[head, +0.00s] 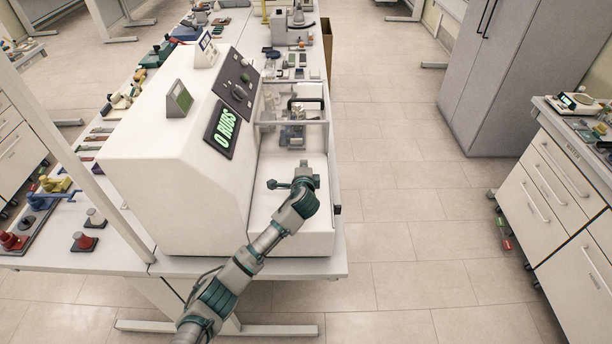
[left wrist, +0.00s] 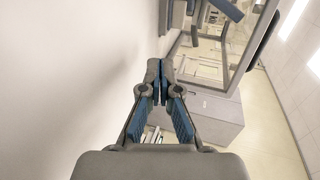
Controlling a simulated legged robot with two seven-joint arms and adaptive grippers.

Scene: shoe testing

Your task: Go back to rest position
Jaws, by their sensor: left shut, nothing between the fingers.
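My left gripper (head: 303,166) is at the end of the arm that rises from the bottom of the head view. It is over the white bed at the front of the shoe testing machine (head: 168,172), right of the green display reading "0 RUBS". In the left wrist view the fingers of this gripper (left wrist: 160,68) are together with nothing between them. A pale surface fills the left of that view. My right gripper is not in view.
The clear-walled chamber (head: 292,133) of the machine lies just beyond the gripper. The bench (head: 100,254) holds several tools and small fixtures. A grey cabinet (head: 512,75) and a drawer unit (head: 570,190) stand at the right.

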